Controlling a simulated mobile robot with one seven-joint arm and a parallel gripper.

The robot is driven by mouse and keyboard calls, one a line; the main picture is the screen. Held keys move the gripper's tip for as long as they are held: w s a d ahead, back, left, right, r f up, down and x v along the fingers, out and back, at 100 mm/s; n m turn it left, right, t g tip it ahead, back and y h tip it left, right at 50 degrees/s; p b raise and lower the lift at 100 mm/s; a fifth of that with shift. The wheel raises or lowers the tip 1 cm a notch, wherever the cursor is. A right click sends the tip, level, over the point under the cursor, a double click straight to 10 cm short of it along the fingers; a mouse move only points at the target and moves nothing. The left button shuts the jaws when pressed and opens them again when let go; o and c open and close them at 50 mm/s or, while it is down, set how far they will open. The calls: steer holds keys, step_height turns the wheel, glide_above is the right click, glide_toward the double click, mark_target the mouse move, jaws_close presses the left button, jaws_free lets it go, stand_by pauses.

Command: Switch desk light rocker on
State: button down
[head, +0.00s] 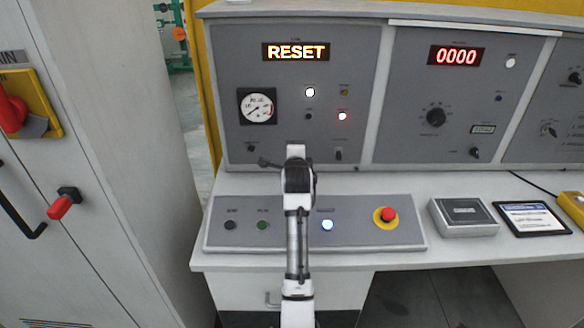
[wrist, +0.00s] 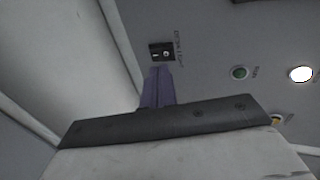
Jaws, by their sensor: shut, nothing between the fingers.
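The desk light rocker (wrist: 162,51) is a small black switch with a pale mark, set in the grey upright panel, with a printed label beside it. In the wrist view my gripper (wrist: 161,72) is shut and empty. Its purplish fingertips appear just below the rocker in the picture; I cannot tell whether they touch it. In the head view my gripper (head: 295,152) is in front of the lower left panel and hides the rocker. Which way the rocker is tipped is too small to tell.
A green button (wrist: 239,72) and a lit white lamp (wrist: 300,73) are near the rocker. Below are a desk button panel (head: 365,236) and a red emergency stop (head: 388,214). A grey box (head: 463,217) and a tablet (head: 531,218) lie right. A cabinet (head: 120,120) stands left.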

steer(key=b+v, duration=0.2)
steer(key=v, duration=0.7)
steer(key=shift+w+r, duration=0.15)
steer(key=shift+r, duration=0.1)
